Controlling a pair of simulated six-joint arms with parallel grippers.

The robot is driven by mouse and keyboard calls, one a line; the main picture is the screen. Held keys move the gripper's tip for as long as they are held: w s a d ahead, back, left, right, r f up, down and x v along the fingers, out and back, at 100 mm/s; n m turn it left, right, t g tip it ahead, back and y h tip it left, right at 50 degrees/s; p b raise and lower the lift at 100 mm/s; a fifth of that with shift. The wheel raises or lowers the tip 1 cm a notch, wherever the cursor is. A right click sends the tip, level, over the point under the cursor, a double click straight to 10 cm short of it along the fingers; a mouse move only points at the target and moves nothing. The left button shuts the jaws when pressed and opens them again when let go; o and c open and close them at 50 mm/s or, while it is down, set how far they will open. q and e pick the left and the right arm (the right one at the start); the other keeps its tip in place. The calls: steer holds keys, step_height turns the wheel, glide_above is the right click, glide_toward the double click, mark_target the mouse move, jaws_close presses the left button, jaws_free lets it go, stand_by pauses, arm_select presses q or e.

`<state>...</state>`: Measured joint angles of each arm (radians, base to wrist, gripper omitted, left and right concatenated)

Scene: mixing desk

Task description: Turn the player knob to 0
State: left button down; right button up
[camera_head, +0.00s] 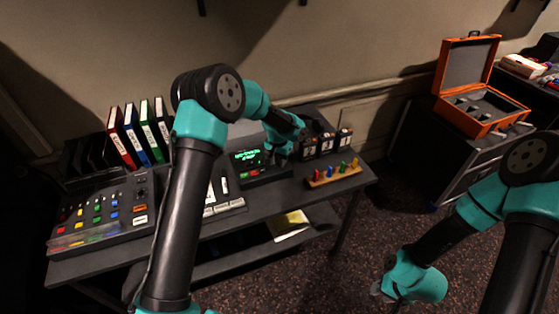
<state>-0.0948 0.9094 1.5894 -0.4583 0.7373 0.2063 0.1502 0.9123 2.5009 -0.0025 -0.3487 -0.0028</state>
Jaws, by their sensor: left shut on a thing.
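The player (262,176) is a dark box with a lit green screen and red and green buttons on its front. It stands on the mixing desk behind my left arm. My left gripper (280,157) is at the right side of the player's face, next to the screen, and is shut on the player knob. The gripper hides the knob, so its setting cannot be read. My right gripper (384,293) hangs low over the floor, right of the desk and away from the player. Its jaws are too small and dark to read.
A mixing console (103,221) with colored buttons sits at the desk's left. Colored binders (130,130) stand behind it. A wooden strip with colored pegs (334,175) lies right of the player. An open orange case (478,114) rests on a dark cabinet at the right.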

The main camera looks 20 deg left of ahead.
mark_target(278, 165)
arm_select(q)
steer(key=n, duration=0.6)
steer(key=shift+s, duration=0.1)
steer(key=n, duration=0.6)
steer(key=shift+f+n+t, duration=0.1)
steer(key=shift+n+t, duration=0.2)
steer(key=c, duration=1)
jaws_free()
steer(key=shift+r, duration=0.2)
steer(key=r, duration=1.7)
steer(key=shift+s+a+r, duration=0.1)
steer(key=shift+s+a, duration=0.15)
steer(key=shift+s, duration=0.05)
